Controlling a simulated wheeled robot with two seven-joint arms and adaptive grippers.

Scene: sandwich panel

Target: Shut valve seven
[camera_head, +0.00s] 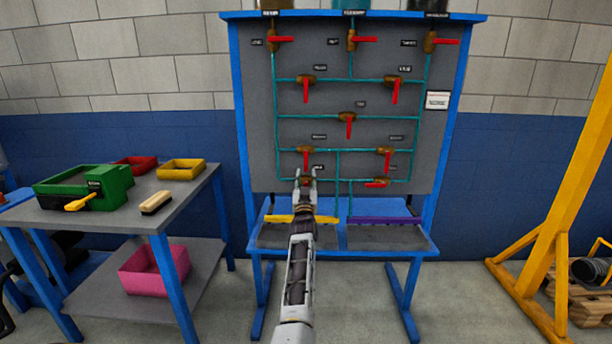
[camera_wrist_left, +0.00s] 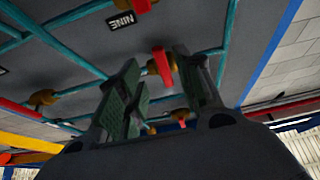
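A grey valve panel (camera_head: 262,125) in a blue frame carries several brass valves with red handles on teal pipes. The labels are too small to read in the head view, so I cannot tell which is valve seven. My left gripper (camera_head: 306,174) is at the panel's lower left, in front of a low valve that it partly hides. In the left wrist view the left gripper (camera_wrist_left: 160,92) has its fingers apart, with a red handle (camera_wrist_left: 162,64) showing between them; I cannot tell if they touch it. A label reading NINE (camera_wrist_left: 122,20) is near another valve. My right gripper is not in view.
A tray shelf (camera_head: 385,238) runs below the panel, with a yellow piece and a purple piece (camera_head: 385,220) along it. At left a table (camera_head: 190,198) holds green, red and yellow bins and a brush (camera_head: 156,202). A yellow frame (camera_head: 570,200) stands at right.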

